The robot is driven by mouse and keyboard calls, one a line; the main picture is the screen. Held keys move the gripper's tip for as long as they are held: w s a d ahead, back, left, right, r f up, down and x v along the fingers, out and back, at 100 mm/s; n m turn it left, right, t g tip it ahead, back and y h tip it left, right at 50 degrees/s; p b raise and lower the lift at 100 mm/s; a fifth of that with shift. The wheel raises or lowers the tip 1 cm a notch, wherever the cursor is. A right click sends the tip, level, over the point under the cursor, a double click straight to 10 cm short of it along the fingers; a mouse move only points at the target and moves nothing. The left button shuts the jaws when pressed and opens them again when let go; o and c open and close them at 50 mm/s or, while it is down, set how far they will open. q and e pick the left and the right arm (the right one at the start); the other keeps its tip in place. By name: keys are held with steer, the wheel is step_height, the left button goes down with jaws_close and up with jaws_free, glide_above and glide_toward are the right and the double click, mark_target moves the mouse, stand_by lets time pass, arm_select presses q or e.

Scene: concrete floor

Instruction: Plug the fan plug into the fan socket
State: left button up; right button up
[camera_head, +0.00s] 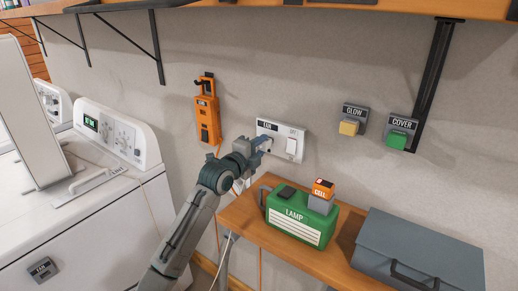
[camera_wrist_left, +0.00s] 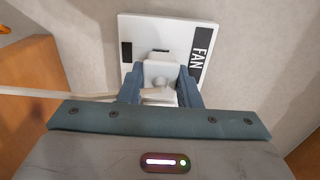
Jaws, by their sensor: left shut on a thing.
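The fan socket is a white wall plate (camera_head: 291,136) with a dark label and a switch marked OFF. In the left wrist view the plate (camera_wrist_left: 207,22) fills the top centre, with a black FAN label. My left gripper (camera_head: 262,145) is at the left part of the plate. In the left wrist view the gripper (camera_wrist_left: 161,88) is shut on the white fan plug (camera_wrist_left: 160,74). The plug is right up against the socket area; I cannot tell how far it is inserted. A pale cord (camera_wrist_left: 60,94) runs left from the plug. My right gripper is not in view.
A wooden shelf (camera_head: 252,226) below holds a green LAMP box (camera_head: 302,221) and a grey case (camera_head: 415,250). An orange device (camera_head: 207,112) hangs left of the socket. Yellow (camera_head: 349,128) and green (camera_head: 397,140) buttons are right. White machines stand left.

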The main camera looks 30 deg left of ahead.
arm_select(q)
steer(key=shift+w+d, duration=0.1)
steer(key=shift+w, duration=0.45)
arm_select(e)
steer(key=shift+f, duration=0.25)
arm_select(q)
steer(key=o, duration=1.2)
steer(key=shift+s+f+b, duration=0.1)
steer(key=shift+s+b, duration=0.15)
steer(key=shift+b, duration=0.15)
steer(key=s+b, duration=0.1)
steer(key=s, duration=0.2)
steer(key=s+a, duration=0.1)
steer(key=s, duration=0.2)
steer(key=s+b, duration=0.1)
steer(key=s, duration=0.3)
steer(key=shift+s+a+b, duration=0.1)
steer(key=shift+a+b, duration=0.15)
steer(key=shift+b, duration=0.1)
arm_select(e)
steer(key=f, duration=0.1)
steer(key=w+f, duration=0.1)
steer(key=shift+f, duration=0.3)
